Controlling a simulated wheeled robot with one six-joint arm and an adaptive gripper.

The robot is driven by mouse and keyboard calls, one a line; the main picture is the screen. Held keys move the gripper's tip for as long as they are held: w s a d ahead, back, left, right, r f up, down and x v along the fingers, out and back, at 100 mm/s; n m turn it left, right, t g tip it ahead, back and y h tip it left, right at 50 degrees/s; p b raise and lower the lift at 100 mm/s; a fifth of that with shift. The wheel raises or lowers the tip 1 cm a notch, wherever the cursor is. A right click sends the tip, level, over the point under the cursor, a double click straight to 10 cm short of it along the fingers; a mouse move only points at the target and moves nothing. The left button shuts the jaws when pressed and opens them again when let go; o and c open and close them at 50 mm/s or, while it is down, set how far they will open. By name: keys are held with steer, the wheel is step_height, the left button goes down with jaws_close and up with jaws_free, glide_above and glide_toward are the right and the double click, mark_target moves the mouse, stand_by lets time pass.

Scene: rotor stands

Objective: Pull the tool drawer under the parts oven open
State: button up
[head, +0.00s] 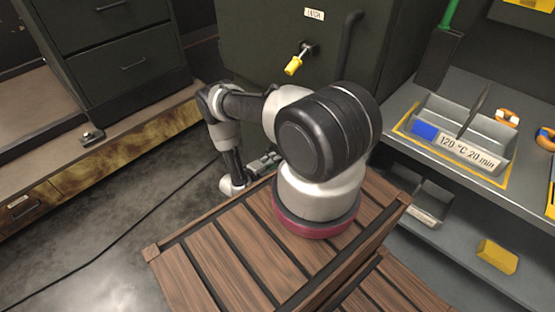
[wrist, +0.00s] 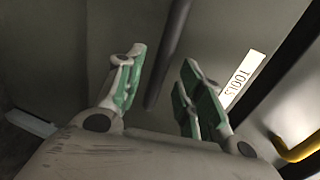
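The tool drawer's grey-green front (wrist: 225,45) fills much of the wrist view, with a white label reading TOOLS (wrist: 241,80) upside down at right. A dark bar (wrist: 168,50), which looks like its handle, runs down the picture between my fingertips. My gripper (wrist: 165,70) is open, with green-padded fingers on either side of the bar in the picture. I cannot tell whether the bar is between the pads or beyond them. In the head view my gripper (head: 265,163) is low before the oven (head: 265,45), partly hidden by my arm. The drawer is hidden there.
The oven has a LATCH label, a yellow-handled latch (head: 294,65) and a long dark handle (head: 347,45). A drawer cabinet (head: 120,65) is at left. A grey shelf (head: 465,80) at right holds a divided tray (head: 460,140). A cable crosses the open floor (head: 110,215).

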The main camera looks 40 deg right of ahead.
steer(key=shift+x, duration=1.7)
jaws_close()
